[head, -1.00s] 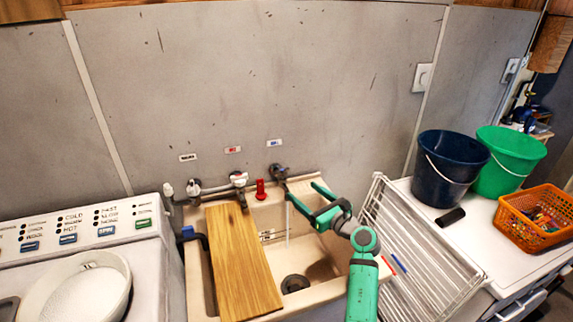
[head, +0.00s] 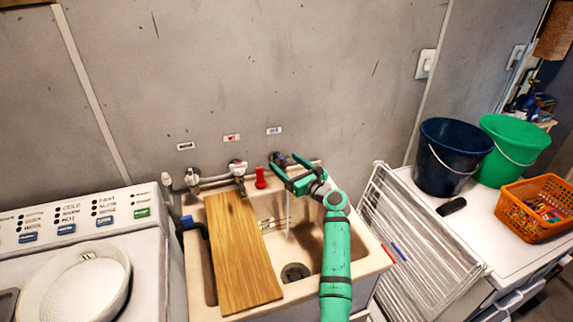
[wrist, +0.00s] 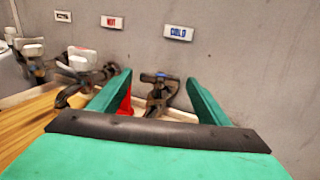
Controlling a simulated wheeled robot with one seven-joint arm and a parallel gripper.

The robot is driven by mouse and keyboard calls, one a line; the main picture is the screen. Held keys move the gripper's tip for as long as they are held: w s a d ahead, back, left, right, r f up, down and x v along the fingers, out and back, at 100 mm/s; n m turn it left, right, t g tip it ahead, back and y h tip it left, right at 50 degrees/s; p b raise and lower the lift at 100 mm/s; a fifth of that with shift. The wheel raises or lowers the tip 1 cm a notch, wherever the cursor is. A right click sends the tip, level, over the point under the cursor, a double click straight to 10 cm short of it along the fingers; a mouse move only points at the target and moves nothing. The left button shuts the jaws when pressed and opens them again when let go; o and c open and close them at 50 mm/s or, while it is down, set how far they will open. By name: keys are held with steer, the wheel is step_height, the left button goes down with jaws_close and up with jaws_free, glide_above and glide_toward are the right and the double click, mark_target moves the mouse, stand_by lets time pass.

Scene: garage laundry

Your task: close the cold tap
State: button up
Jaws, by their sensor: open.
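The cold tap (wrist: 158,92) is a dark metal tap with a light, blue-marked handle, under the blue COLD label (wrist: 178,33). In the wrist view it stands between my two fingers, beyond their tips. In the head view the cold tap (head: 280,159) is partly hidden by my gripper (head: 289,166). My gripper, also in the wrist view (wrist: 157,82), is open and empty; I see no clear contact with the tap. A thin pale vertical stream (head: 288,214), apparently water, falls into the sink (head: 312,262) below.
A red object (head: 261,178) stands just left of my gripper, close to the left finger. Another tap (head: 238,168) is under the HOT label. A wooden board (head: 240,255) covers the sink's left part. A white drying rack (head: 415,235) stands right of the sink.

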steer(key=shift+w+a, duration=0.1)
steer(key=c, duration=1.1)
steer(key=shift+o, duration=0.2)
steer(key=shift+s+a+f+m+t+h, duration=0.1)
steer(key=shift+m+t+h, duration=0.25)
steer(key=shift+m+h, duration=0.3)
steer(key=shift+s+a+m+t+h, duration=0.15)
steer(key=shift+m+t+h, duration=0.25)
steer(key=shift+h, duration=0.5)
steer(key=shift+w+a+f+m+t+h, duration=0.1)
steer(key=shift+m+t+h, duration=0.25)
steer(key=shift+m+h, duration=0.3)
steer(key=shift+h, duration=0.4)
steer(key=o, duration=1.1)
steer(key=shift+r, duration=0.15)
steer(key=shift+c, duration=0.2)
steer(key=v, duration=1.1)
steer(key=shift+a, duration=0.1)
